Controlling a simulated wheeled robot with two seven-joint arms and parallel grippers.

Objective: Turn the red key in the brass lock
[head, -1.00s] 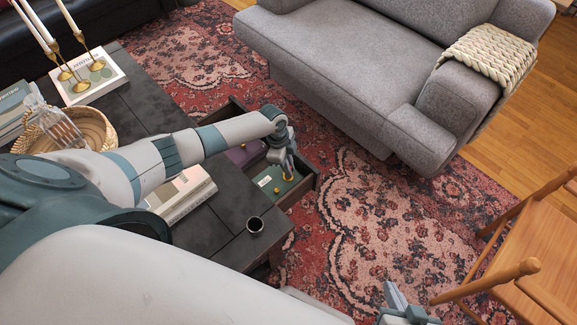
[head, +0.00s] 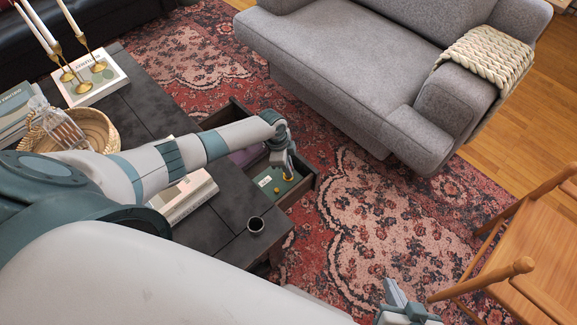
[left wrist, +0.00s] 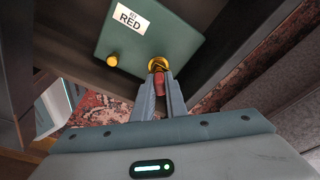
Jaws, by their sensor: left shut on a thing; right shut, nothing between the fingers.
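In the head view my left gripper (head: 288,172) reaches down into the drawer. My right gripper (head: 396,296) is shut and empty at the bottom edge, away from the drawer.
A small brass knob (left wrist: 112,60) stands beside the lock. The drawer's wooden wall (head: 303,188) is close to my left gripper. A grey sofa and wooden chair (head: 530,250) stand to the right.

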